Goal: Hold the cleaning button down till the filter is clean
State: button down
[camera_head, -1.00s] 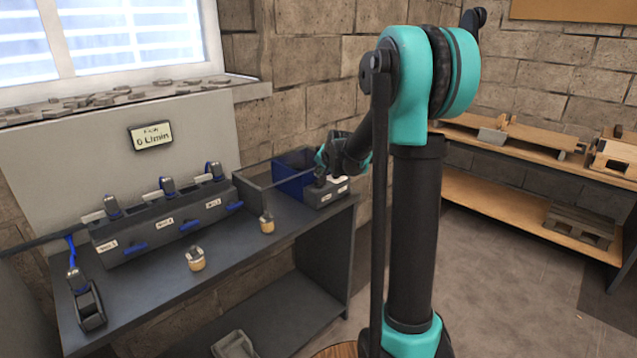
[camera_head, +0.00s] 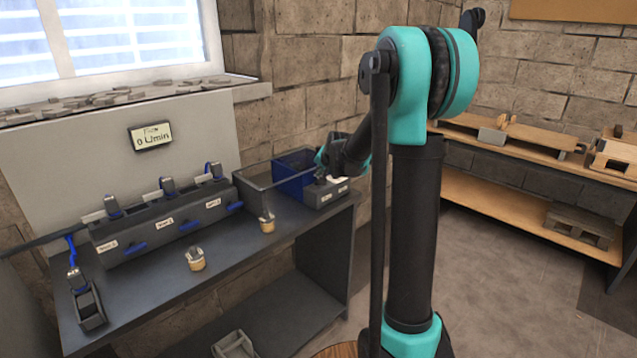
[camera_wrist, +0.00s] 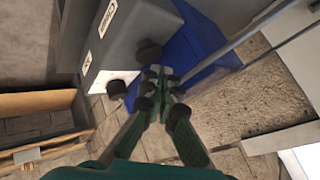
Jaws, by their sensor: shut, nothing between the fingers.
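A grey box (camera_head: 328,192) with pale labels stands at the right end of the dark table, against a blue bin (camera_head: 290,178). In the wrist view the grey box (camera_wrist: 130,35) carries two round black buttons, an upper one (camera_wrist: 149,52) and a lower one (camera_wrist: 117,89). I cannot read which is the cleaning button. My gripper (camera_wrist: 163,74) is shut and empty, its tips just beside the upper button in the picture. I cannot tell whether they touch it. The blue bin (camera_wrist: 195,50) lies behind the tips. I cannot make out a filter.
A wall display (camera_head: 151,136) reads 0 L/min. A long grey block (camera_head: 165,228) with blue levers and brass-coloured fittings (camera_head: 196,260) (camera_head: 267,222) are on the table (camera_head: 235,262). A black holder (camera_head: 88,303) stands at its left. A wooden bench (camera_head: 540,150) is at right.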

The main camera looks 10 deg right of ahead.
jog(key=shift+f, duration=0.25)
jog(key=shift+f, duration=0.55)
dwell(3.3)
jog(key=shift+r, duration=0.1)
dwell(1.7)
jog(key=shift+r, duration=0.85)
jog(key=shift+r, duration=2.5)
